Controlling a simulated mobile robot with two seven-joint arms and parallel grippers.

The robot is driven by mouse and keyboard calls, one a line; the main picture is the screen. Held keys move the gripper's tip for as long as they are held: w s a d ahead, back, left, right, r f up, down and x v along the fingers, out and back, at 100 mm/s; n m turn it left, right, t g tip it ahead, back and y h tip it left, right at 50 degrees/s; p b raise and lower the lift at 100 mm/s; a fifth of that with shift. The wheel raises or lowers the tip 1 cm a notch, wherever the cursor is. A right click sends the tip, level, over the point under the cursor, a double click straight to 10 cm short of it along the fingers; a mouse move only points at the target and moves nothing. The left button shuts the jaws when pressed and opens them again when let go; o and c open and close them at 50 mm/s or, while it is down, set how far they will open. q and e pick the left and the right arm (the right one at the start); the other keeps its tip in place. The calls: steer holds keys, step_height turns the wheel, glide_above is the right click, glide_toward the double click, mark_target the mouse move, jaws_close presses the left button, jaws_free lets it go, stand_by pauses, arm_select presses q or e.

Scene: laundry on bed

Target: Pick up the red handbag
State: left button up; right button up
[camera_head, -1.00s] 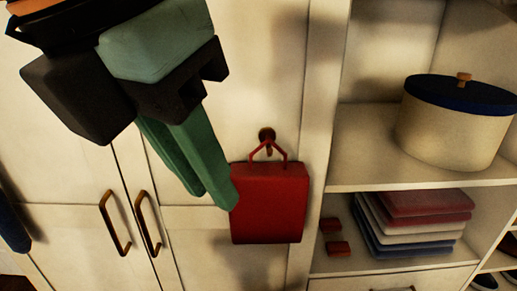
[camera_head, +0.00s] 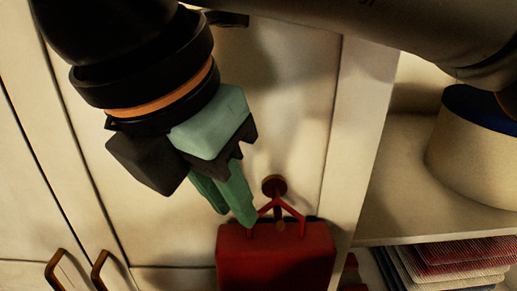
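The red handbag (camera_head: 275,258) hangs by its thin red handle (camera_head: 290,212) from a round brown wall knob (camera_head: 274,186) on the pale panel. Its lower part is cut off by the bottom edge of the view. Whether a finger touches the bag cannot be told.
Cabinet doors with brown handles (camera_head: 100,272) stand at the lower left. To the right is an open shelf (camera_head: 430,220) with a cream round box with a blue lid (camera_head: 470,155) and a stack of folded cloths (camera_head: 450,262). My dark arm link crosses the top right.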

mark_target(247, 241)
steer(key=x, duration=0.2)
steer(key=p+x, duration=0.1)
steer(key=x, duration=0.2)
steer(key=shift+w+d, duration=0.1)
steer(key=shift+w, duration=0.35)
steer(key=shift+w+f, duration=0.1)
steer(key=shift+f, duration=0.4)
jaws_close()
steer(key=shift+d+r, duration=0.1)
stand_by(0.5)
